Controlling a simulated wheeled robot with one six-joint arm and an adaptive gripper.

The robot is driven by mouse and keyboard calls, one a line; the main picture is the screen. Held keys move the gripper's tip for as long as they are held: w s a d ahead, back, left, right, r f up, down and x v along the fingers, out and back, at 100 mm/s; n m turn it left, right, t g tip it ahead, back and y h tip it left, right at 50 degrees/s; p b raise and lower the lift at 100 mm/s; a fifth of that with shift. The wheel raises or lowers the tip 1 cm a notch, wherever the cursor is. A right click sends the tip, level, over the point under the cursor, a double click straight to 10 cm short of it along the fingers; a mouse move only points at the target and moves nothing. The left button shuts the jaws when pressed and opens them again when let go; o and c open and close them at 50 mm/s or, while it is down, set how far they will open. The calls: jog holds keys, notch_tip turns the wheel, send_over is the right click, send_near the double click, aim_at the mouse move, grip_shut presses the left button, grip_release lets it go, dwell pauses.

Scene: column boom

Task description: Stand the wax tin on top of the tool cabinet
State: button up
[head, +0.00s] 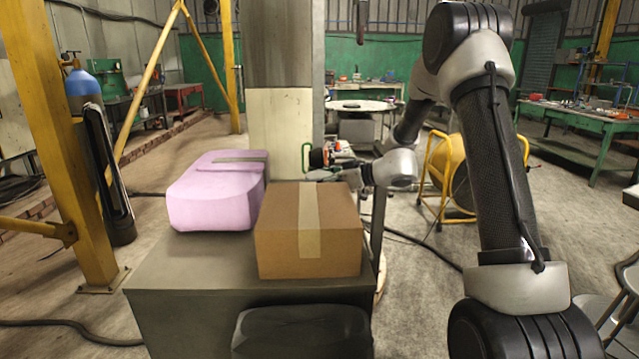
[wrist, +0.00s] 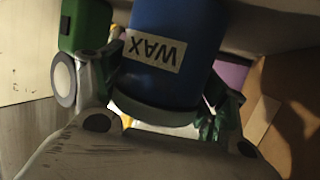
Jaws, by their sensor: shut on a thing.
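The wax tin (wrist: 165,60) is a blue cylinder with a pale WAX label, upside down in the wrist view. My gripper (wrist: 170,100) is shut on it, with one finger on either side. In the head view my gripper (head: 322,174) is behind the cardboard box, near the pale column; I cannot make out the tin there. The tool cabinet appears to be the grey, flat-topped block (head: 190,276) in front. I cannot tell the gap between the tin and the cabinet.
A pink wrapped bundle (head: 212,200) and a taped cardboard box (head: 338,235) occupy the cabinet's back and right. Its front left top is bare. A dark rounded object (head: 300,330) is at its front. A column (head: 280,135) stands behind, a yellow reel (head: 452,175) to the right.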

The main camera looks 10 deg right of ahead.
jog(key=shift+f, duration=0.1)
jog(key=o, duration=1.3)
jog(key=shift+d+r, duration=0.15)
jog(key=shift+r, duration=0.05)
jog(key=v, duration=1.1)
jog(key=shift+s+d+r, duration=0.1)
jog(key=shift+s+d, duration=0.15)
jog(key=shift+s, duration=0.1)
